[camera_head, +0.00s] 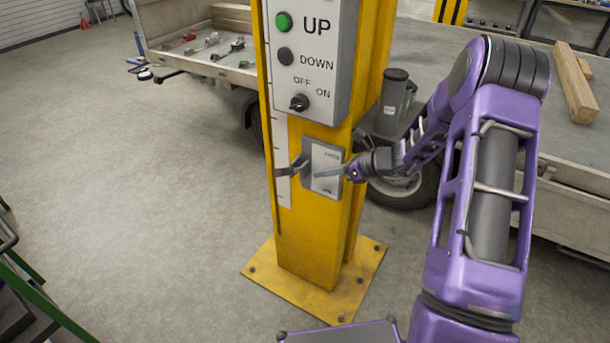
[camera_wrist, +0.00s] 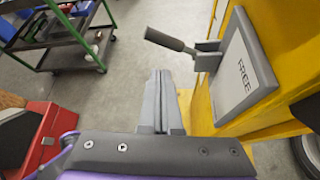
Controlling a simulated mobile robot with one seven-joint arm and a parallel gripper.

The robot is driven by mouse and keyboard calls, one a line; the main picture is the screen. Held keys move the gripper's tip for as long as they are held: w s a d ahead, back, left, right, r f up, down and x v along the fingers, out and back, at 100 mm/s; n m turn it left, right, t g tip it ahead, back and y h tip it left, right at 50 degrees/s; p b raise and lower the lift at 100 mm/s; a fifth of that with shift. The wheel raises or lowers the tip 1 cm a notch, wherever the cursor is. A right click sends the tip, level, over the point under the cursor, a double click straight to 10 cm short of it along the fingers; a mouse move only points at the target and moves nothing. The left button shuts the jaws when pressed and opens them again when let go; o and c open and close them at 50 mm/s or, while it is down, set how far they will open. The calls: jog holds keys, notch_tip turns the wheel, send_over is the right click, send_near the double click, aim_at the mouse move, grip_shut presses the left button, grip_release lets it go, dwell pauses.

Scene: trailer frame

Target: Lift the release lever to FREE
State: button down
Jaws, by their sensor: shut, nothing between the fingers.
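The release lever (camera_head: 288,171) is a dark grey handle sticking out to the left from a grey label plate (camera_head: 326,169) on the yellow post (camera_head: 300,240). In the wrist view, the lever (camera_wrist: 168,40) shows its dark grip and pivot bracket, and the plate (camera_wrist: 240,85) reads FREE. The plate's lower marking is too small to read in the head view.
A control box (camera_head: 310,60) with UP, DOWN and OFF/ON controls is above the lever. A flat trailer bed (camera_head: 440,70) with a wheel is behind the post. A green-framed cart (camera_wrist: 65,35) and a red box (camera_wrist: 40,130) show in the wrist view.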

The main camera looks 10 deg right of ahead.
jog(key=v, duration=0.5)
jog(key=shift+s+d+r, duration=0.1)
jog(key=shift+s+d, duration=0.1)
